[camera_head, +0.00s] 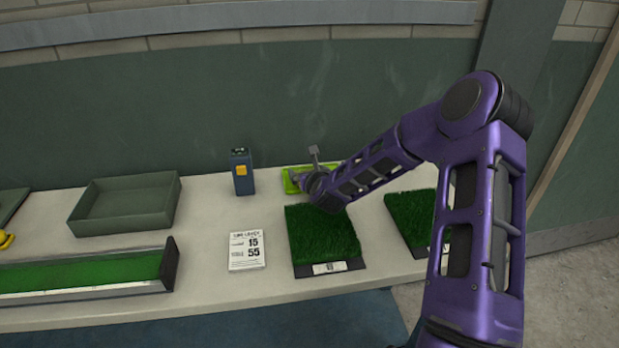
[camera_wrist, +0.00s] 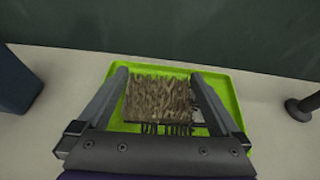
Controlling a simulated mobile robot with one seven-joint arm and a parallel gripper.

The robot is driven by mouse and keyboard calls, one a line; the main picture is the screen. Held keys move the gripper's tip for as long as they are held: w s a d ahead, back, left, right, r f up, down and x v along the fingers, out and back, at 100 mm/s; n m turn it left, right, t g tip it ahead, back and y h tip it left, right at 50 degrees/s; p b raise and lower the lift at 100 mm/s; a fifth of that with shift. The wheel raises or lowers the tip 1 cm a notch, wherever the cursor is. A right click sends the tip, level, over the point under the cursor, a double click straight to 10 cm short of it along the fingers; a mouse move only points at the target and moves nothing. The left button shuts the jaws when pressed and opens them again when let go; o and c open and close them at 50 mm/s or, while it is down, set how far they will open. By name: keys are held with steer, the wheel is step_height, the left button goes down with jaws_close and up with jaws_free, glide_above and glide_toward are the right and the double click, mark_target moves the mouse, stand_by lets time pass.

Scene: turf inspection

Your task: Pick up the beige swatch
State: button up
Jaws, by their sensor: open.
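The beige swatch (camera_wrist: 158,100) is a square of dry, tan turf lying on a lime green tray (camera_wrist: 232,90) in the wrist view. My gripper (camera_wrist: 163,75) is open, with one finger on each side of the swatch. I cannot tell whether the fingers touch it. In the head view the green tray (camera_head: 291,184) is at the back of the table, and my gripper and wrist hide the swatch there.
A blue device (camera_head: 242,175) stands left of the tray. Green turf squares (camera_head: 322,235) (camera_head: 410,215) lie in front and to the right. A card (camera_head: 247,250), a grey bin (camera_head: 125,205) and a long turf trough (camera_head: 85,272) are further left. A wall is close behind.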

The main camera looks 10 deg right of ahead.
steer(key=c, duration=1)
